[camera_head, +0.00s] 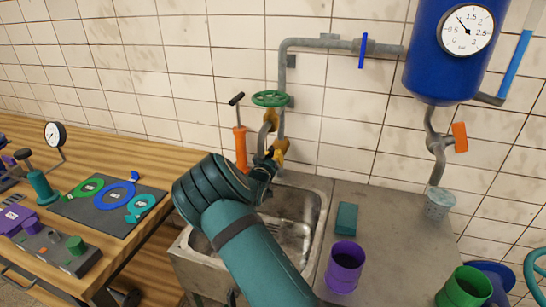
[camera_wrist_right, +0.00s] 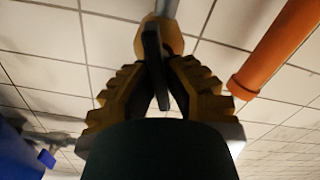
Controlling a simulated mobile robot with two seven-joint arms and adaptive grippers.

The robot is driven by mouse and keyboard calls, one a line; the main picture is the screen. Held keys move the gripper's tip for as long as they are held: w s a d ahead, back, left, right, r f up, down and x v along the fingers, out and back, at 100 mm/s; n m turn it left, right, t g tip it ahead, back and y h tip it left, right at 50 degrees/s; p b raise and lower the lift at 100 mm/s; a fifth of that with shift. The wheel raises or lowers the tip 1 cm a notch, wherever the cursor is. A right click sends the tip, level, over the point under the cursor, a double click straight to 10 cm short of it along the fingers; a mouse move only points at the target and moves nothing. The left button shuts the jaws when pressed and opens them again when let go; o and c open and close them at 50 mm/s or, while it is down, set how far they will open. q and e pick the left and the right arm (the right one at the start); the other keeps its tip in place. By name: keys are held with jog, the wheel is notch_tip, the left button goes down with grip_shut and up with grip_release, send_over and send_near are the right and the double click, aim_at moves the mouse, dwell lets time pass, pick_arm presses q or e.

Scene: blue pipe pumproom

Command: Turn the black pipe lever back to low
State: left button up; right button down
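The black pipe lever (camera_wrist_right: 152,48) shows in the right wrist view, in front of a yellow-orange valve body (camera_wrist_right: 172,38) on a grey pipe. My right gripper (camera_wrist_right: 156,72) has yellow stepped fingers with dark pads that close in on both sides of the lever and appear to touch it. In the head view my right gripper (camera_head: 273,157) is at the lower yellow valve on the pipe above the sink, and my own wrist hides most of the lever. My left gripper is not in view.
A green handwheel (camera_head: 270,98) sits on the pipe just above. An orange cylinder (camera_head: 240,146) with a black handle stands close to the left. The steel sink (camera_head: 296,222) lies below. A teal block (camera_head: 346,218) and purple cup (camera_head: 344,266) are on the counter to the right.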

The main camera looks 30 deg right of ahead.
jog(key=shift+s+d+f+m+b, duration=0.1)
jog(key=shift+d+m+b, duration=0.05)
jog(key=shift+m+b, duration=1.5)
jog(key=shift+m, duration=0.45)
jog(key=c, duration=1)
grip_release()
jog(key=v, duration=1.2)
